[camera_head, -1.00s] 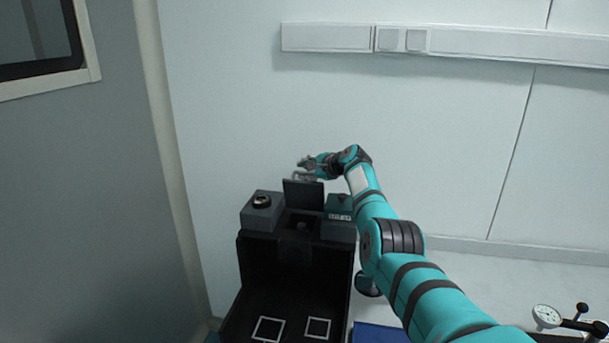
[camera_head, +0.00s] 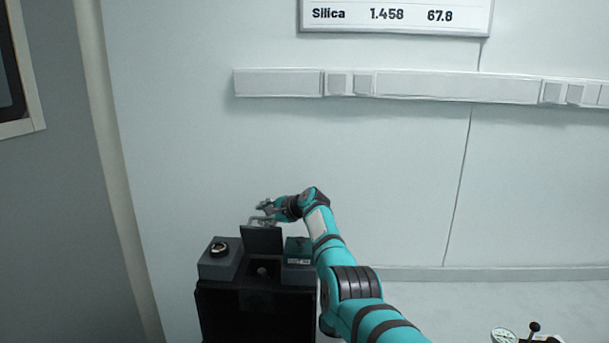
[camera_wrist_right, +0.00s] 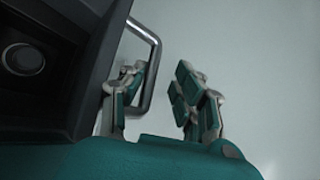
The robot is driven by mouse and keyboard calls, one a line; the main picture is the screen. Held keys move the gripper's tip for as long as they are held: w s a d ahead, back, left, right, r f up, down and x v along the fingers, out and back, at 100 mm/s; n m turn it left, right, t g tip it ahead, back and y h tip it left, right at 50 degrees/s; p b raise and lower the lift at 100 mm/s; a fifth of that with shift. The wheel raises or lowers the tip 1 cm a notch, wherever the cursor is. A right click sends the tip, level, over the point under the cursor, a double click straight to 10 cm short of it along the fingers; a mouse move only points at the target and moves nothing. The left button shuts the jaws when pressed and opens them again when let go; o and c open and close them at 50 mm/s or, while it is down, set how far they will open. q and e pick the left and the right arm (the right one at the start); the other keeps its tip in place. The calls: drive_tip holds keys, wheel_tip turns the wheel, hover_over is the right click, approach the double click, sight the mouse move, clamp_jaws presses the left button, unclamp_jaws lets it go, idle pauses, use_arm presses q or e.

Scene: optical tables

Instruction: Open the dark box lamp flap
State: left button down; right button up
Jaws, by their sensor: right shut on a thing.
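The dark box (camera_head: 257,318) stands low at left centre in the head view. Its lamp flap (camera_head: 262,241) stands upright above the opening on top. My right gripper (camera_head: 266,208) is at the flap's top edge, behind it, shut on the flap handle. In the right wrist view, the metal handle (camera_wrist_right: 152,42) loops out from the dark flap (camera_wrist_right: 88,50). My right gripper (camera_wrist_right: 160,90) has one finger at the handle loop and the other on its outer side. The exact contact is hard to see. My left gripper is not in view.
A white wall with a rail (camera_head: 440,86) stands behind. A dial gauge (camera_head: 504,336) is at lower right.

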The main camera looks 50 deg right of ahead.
drive_tip(key=s+d+r+p, duration=0.2)
drive_tip(key=s+d+r, duration=0.5)
drive_tip(key=s+r, duration=0.4)
drive_tip(key=shift+s+d+r+p, duration=0.15)
drive_tip(key=shift+s+r+p, duration=0.2)
drive_tip(key=shift+r, duration=0.85)
idle(0.5)
drive_tip(key=v, duration=1.1)
drive_tip(key=shift+s, duration=0.4)
